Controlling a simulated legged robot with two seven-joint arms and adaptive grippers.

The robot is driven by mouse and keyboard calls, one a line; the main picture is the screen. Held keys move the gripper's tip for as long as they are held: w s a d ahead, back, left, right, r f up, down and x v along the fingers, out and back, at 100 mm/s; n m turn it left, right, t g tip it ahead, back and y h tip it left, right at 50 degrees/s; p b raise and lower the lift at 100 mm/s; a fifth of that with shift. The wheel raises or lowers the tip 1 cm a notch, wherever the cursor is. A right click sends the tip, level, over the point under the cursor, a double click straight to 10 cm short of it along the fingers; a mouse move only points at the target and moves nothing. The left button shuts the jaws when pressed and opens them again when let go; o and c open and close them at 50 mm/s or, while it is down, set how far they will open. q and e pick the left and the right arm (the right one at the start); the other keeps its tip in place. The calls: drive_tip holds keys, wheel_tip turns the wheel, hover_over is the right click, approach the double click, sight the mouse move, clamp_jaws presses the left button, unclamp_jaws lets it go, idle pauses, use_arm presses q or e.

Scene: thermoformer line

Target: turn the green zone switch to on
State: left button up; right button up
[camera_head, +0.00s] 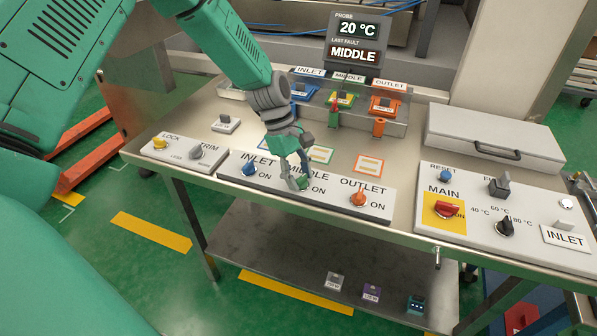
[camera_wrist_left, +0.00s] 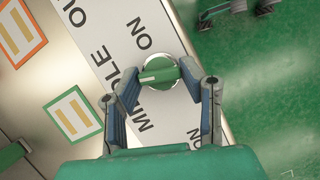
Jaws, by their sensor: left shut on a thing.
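The green zone switch (camera_head: 303,183) is the middle knob on the white zone panel, under the label MIDDLE. In the left wrist view the green switch (camera_wrist_left: 158,73) has its white mark toward the MIDDLE lettering, not toward its ON label (camera_wrist_left: 145,43). My left gripper (camera_head: 296,178) reaches down onto it and partly hides it in the head view. In the left wrist view my left gripper's fingers (camera_wrist_left: 160,84) are shut on the switch's grip, one on each side. My right gripper is in no view.
The blue INLET knob (camera_head: 249,168) and orange OUTLET knob (camera_head: 359,198) flank the green one on the same panel. The main panel (camera_head: 478,228) with a red switch is at right. A display (camera_head: 356,40) reads 20 °C and MIDDLE. Colored sockets stand behind.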

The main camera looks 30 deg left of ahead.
use_arm(q)
drive_tip(key=m, duration=0.2)
drive_tip(key=g+p, duration=0.1)
drive_tip(key=shift+w+d+r+m, duration=0.15)
drive_tip(key=shift+w+r+m, duration=0.1)
drive_tip(key=shift+m, duration=0.15)
drive_tip(key=m+g, duration=0.1)
drive_tip(key=m, duration=0.2)
drive_tip(key=shift+f+m+y+p, duration=0.15)
drive_tip(key=shift+m+y+p, duration=0.15)
drive_tip(key=shift+m+y, duration=0.1)
drive_tip(key=m, duration=0.2)
drive_tip(key=m+g+y, duration=0.1)
drive_tip(key=m, duration=0.1)
drive_tip(key=shift+d+g, duration=0.1)
drive_tip(key=shift+g, duration=0.2)
drive_tip(key=shift+m+y, duration=0.8)
drive_tip(key=shift+m, duration=1.3)
drive_tip(key=o, duration=0.9)
drive_tip(key=shift+o, duration=1.2)
drive_tip(key=shift+s, duration=0.1)
